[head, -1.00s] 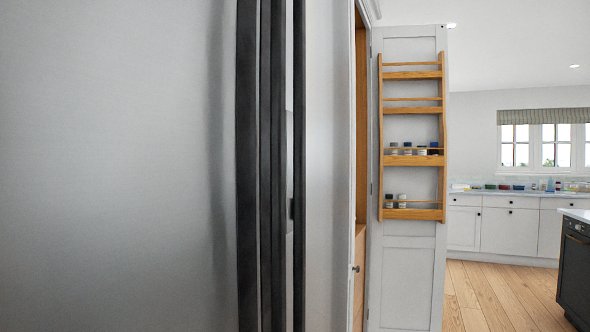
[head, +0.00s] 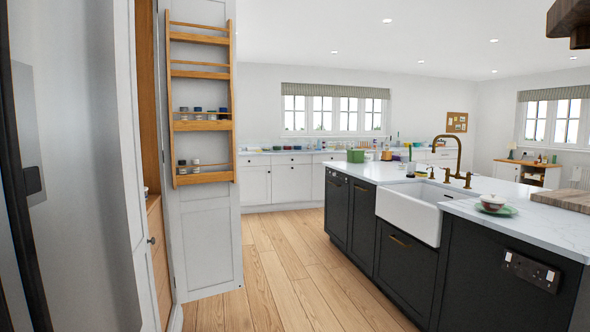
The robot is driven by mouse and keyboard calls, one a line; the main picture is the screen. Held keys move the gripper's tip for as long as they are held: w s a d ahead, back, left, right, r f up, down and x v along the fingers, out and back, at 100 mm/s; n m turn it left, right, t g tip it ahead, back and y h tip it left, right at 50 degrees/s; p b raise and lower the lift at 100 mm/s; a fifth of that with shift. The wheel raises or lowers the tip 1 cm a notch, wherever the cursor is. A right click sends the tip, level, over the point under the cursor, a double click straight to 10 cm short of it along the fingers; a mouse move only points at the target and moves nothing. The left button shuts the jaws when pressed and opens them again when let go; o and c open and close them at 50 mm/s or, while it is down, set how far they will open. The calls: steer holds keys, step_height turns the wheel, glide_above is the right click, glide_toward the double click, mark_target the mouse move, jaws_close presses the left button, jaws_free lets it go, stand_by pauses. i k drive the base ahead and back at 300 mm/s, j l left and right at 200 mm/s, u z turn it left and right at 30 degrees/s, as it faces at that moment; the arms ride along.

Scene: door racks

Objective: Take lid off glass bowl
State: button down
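A small pale bowl (head: 492,203) with something reddish at its top stands on a green plate (head: 509,211) on the right part of the island counter. It is too small to tell whether it is the glass bowl or has a lid. Many small coloured items (head: 300,148) stand on the far counter, too small to tell apart. My gripper is not in view.
A dark island (head: 407,262) with a white sink (head: 408,214) and brass tap fills the right. An open door with a wooden spice rack (head: 203,125) stands at left, next to a grey fridge (head: 65,150). Wooden floor (head: 285,270) between them is clear.

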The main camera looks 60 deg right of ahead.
mark_target(492, 198)
steer(key=z, duration=2.6)
steer(key=i+j+z, duration=0.3)
steer(key=i+j, duration=0.6)
